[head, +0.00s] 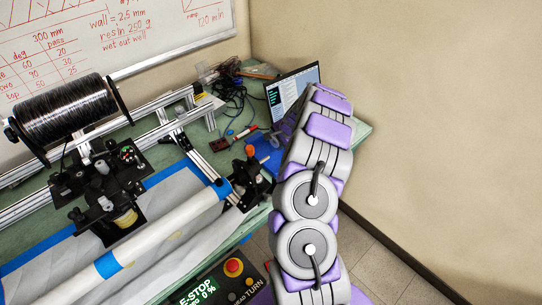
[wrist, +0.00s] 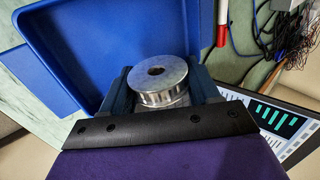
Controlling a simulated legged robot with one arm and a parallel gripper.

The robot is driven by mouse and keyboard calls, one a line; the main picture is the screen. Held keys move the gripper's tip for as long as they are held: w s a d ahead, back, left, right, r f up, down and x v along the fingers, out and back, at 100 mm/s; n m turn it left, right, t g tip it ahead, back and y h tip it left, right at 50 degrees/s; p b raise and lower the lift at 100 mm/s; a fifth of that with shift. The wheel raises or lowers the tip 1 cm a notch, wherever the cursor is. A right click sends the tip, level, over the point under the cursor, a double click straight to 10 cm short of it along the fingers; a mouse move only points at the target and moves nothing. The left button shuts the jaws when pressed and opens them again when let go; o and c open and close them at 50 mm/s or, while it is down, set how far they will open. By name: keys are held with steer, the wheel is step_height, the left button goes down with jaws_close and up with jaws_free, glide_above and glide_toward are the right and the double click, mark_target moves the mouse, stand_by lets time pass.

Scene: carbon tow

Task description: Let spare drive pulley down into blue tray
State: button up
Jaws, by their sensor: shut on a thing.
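The spare drive pulley (wrist: 158,76) is a silver toothed disc with a centre bore, seen in the wrist view. My gripper (wrist: 165,95) is shut on it, with a dark finger on each side. The blue tray (wrist: 101,28) lies behind and below the pulley in the wrist view, its raised rim at left. The pulley overlaps the tray in the picture; its height above the tray floor is hard to tell. In the head view part of the blue tray (head: 264,148) shows on the green bench, left of my arm, which hides my gripper and the pulley.
A laptop (head: 292,92) stands behind my arm and shows at lower right in the wrist view. A red-capped marker (wrist: 222,24) and dark cables (wrist: 275,35) lie beside the tray. The winding machine (head: 110,190) with its black tow spool (head: 65,110) fills the left.

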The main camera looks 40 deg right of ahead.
steer(key=o, duration=1.1)
steer(key=shift+d, duration=0.15)
steer(key=p+v, duration=0.3)
steer(key=v, duration=1.4)
steer(key=shift+p, duration=0.35)
